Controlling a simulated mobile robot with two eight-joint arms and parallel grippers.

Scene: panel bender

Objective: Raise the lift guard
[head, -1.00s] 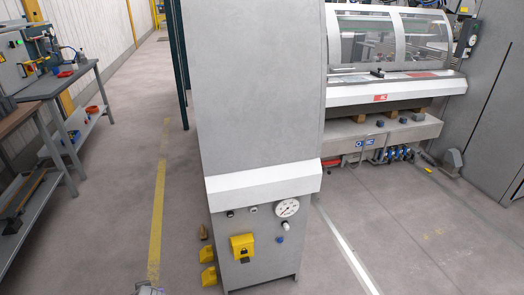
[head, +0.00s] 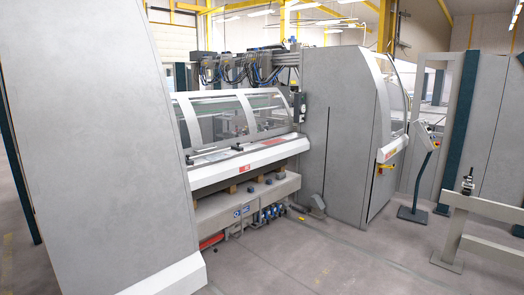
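The guard that fits the task's name best is the curved, clear-windowed cover (head: 236,117) on the front of the grey machine, left of centre in the head view. It has light grey frames between its panes and appears lowered, its bottom edge close to the white front ledge (head: 250,158). A small dark handle-like part (head: 237,148) sits near that bottom edge. The guard's left end is partly hidden by the large grey cabinet in front. Neither of my grippers shows in the head view.
A tall grey cabinet (head: 95,130) fills the left foreground. Another grey housing (head: 340,135) stands right of the guard. A control panel on a stand (head: 421,140) and a beige rail (head: 485,208) are at right. Open floor (head: 330,262) lies in front of the machine.

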